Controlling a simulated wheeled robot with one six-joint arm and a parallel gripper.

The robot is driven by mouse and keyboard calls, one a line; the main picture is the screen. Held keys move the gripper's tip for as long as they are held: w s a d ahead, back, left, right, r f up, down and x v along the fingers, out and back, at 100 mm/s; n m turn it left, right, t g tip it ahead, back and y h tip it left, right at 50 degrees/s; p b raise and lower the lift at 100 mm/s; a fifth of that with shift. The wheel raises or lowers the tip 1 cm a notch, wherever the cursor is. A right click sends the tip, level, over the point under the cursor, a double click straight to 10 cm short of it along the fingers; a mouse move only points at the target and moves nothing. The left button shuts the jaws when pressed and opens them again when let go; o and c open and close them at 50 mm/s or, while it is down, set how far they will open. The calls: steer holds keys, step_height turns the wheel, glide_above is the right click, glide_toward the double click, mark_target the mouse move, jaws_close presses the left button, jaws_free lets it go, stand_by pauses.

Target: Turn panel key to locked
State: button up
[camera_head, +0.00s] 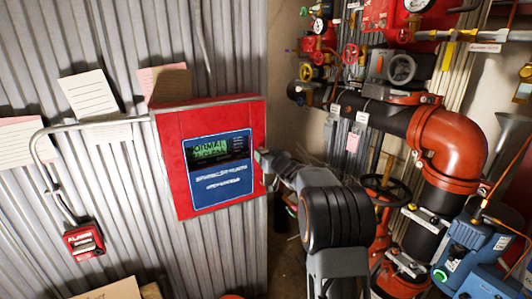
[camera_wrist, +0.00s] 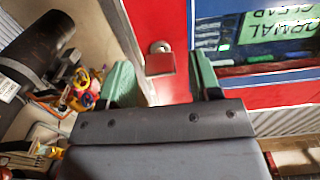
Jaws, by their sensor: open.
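The red panel (camera_head: 171,140) is mounted on a corrugated wall, with a blue display face reading "NORMAL" (camera_head: 215,150). It fills the right of the wrist view (camera_wrist: 175,20). A key with a red head (camera_wrist: 160,64) sits at a round silver lock on the panel's red side. My gripper (camera_head: 261,156) is at the panel's right edge. In the wrist view, its two green fingers (camera_wrist: 160,76) are open, one on each side of the key, with gaps to both. I cannot tell how deep the key lies between them. The key is hidden in the head view.
Red and black pipes with valves (camera_head: 455,145) and a handwheel (camera_head: 385,190) stand to the right of my arm. A blue device (camera_head: 470,245) is at lower right. A red alarm box (camera_head: 84,241) and paper notes (camera_head: 88,92) are on the wall at left.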

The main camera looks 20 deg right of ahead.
steer(key=shift+w, duration=0.2)
steer(key=shift+c, duration=0.4)
steer(key=c, duration=0.8)
steer(key=shift+d, duration=0.1)
steer(key=shift+c, duration=0.2)
